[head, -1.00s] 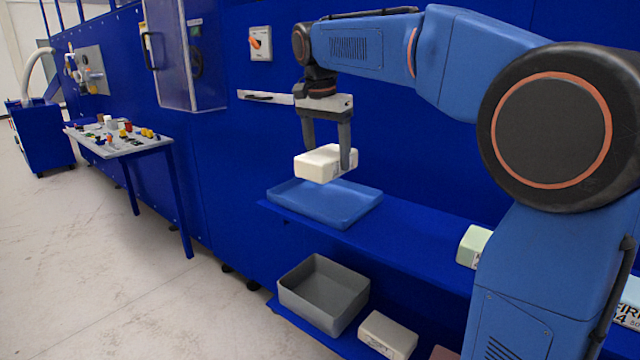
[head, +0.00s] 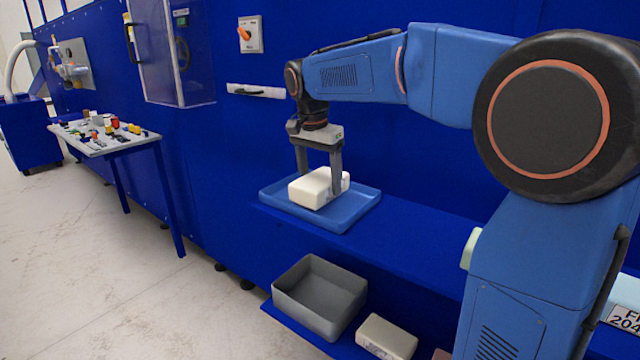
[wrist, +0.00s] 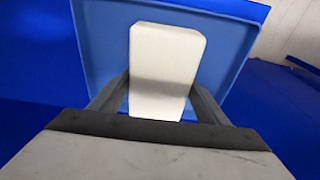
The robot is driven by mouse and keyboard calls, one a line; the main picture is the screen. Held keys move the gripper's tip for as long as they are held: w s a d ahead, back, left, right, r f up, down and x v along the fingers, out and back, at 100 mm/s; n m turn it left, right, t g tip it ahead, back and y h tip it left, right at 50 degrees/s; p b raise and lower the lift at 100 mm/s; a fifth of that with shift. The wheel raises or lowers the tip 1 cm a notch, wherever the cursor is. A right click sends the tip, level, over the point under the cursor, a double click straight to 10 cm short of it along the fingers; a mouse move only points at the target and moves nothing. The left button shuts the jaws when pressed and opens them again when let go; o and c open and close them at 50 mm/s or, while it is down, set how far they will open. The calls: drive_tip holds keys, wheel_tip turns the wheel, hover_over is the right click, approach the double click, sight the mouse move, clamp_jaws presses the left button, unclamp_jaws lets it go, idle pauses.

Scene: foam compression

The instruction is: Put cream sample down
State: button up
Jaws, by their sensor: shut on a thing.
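The cream sample (head: 318,188) is a pale rounded block inside the blue tray (head: 345,214), which sits on the blue shelf. My gripper (head: 322,182) points down over the tray and is shut on the cream sample, one finger on each side. In the wrist view the cream sample (wrist: 164,70) lies between the two fingers, with the tray (wrist: 98,45) behind it. The sample is within or just over the tray; I cannot tell whether its underside touches the tray floor.
A grey open bin (head: 318,300) and another pale block (head: 386,337) are on the lower shelf. The upper shelf (head: 420,243) is clear to the right of the tray. A pale green block (head: 470,248) is partly hidden by my arm. A table (head: 105,145) with small parts stands left.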

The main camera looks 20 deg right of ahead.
sight(316, 180)
drive_tip(key=shift+f, duration=0.6)
drive_tip(key=o, duration=1.1)
drive_tip(key=shift+f, duration=0.1)
wheel_tip(316, 180, up, 12)
drive_tip(key=s+a, duration=0.1)
drive_tip(key=shift+a, duration=0.25)
drive_tip(key=shift+s, duration=0.1)
